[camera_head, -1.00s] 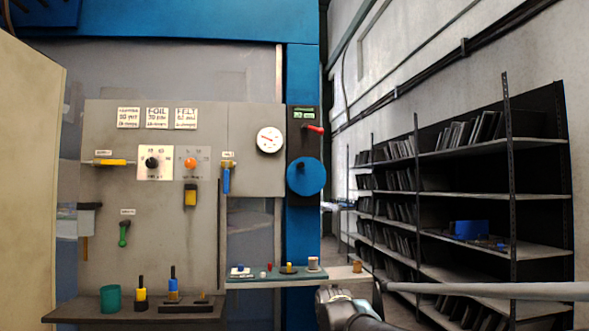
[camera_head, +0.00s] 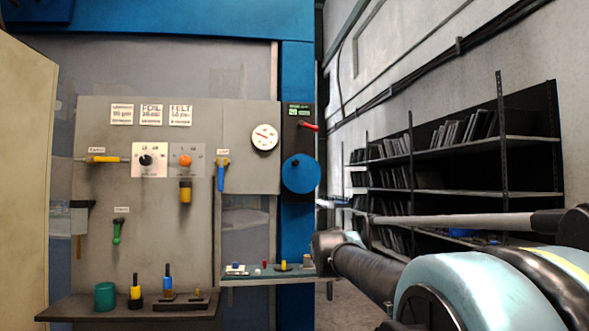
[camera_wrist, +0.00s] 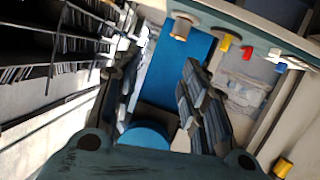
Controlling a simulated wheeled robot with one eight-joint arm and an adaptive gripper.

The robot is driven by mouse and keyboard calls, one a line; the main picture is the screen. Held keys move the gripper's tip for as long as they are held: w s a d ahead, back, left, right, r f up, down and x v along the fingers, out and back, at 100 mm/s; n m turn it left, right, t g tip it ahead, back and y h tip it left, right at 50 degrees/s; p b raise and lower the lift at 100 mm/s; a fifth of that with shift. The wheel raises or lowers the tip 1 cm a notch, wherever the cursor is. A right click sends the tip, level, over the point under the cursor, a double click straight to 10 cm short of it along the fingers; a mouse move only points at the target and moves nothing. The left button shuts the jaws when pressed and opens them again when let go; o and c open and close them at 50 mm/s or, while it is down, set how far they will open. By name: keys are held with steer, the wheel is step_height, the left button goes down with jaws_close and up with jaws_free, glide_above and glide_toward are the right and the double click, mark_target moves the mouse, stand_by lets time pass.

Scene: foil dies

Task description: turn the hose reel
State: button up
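In the head view my arm comes in from the lower right, below and right of the disc; the fingers cannot be made out there.
A red lever (camera_head: 309,126) sits above the disc and a white gauge (camera_head: 264,137) to its left. A narrow shelf (camera_head: 250,282) with small coloured items lies below. Tools hang on the grey board (camera_head: 145,225). A black rack (camera_head: 470,190) stands right.

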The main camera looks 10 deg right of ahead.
steer(key=w+r+t, duration=0.3)
steer(key=w+r, duration=0.1)
steer(key=r, duration=0.7)
steer(key=n+t+y, duration=0.4)
steer(key=t+y, duration=0.1)
glide_toward(297, 164)
steer(key=x, duration=1.2)
steer(key=shift+w, duration=0.2)
steer(key=shift+c, duration=0.2)
jaws_close()
